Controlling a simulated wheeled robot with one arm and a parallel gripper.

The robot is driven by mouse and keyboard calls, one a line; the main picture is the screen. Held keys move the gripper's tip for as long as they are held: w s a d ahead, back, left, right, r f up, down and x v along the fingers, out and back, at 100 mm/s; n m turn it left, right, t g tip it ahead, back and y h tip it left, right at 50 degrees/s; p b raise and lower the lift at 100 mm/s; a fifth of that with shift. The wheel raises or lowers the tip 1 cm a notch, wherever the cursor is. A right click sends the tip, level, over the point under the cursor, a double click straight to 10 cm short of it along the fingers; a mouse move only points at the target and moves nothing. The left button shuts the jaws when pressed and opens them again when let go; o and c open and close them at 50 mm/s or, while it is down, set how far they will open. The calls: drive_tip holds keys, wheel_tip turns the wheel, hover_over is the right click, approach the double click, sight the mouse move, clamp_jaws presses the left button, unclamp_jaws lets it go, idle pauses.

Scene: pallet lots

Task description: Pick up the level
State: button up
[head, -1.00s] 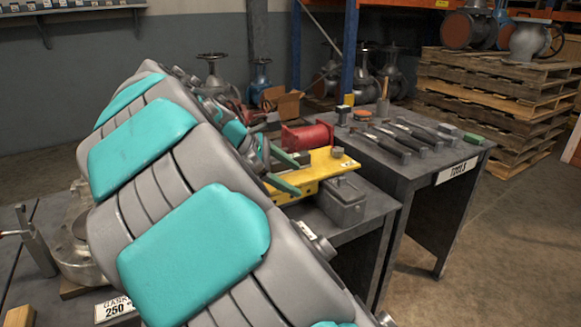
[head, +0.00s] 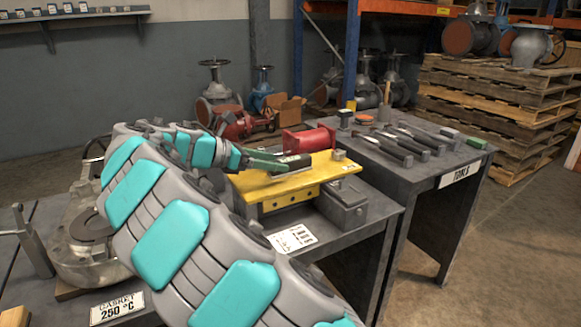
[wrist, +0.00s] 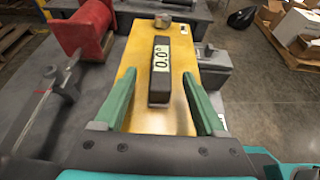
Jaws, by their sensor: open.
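The level is a small dark block (wrist: 160,90) with a pale display reading 0.0°. It lies on a yellow plate (wrist: 135,60) in the wrist view, lengthwise between my fingers. In the head view the level (head: 293,165) shows partly on the yellow plate (head: 325,172), beside my green fingertips. My gripper (wrist: 158,77) is open, with one green finger on each side of the level and a gap to both. The fingers appear above the plate; whether they touch it I cannot tell.
A red flanged part (head: 308,139) stands behind the plate, and a grey box (head: 343,206) sits in front of it. A round metal knob (head: 338,155) is on the plate's far end. The tools table (head: 445,168) with several tools stands to the right.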

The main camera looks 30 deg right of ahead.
drive_tip(key=x, duration=0.4)
drive_tip(key=shift+d+f, duration=0.1)
drive_tip(key=shift+f, duration=0.2)
clamp_jaws()
idle(0.4)
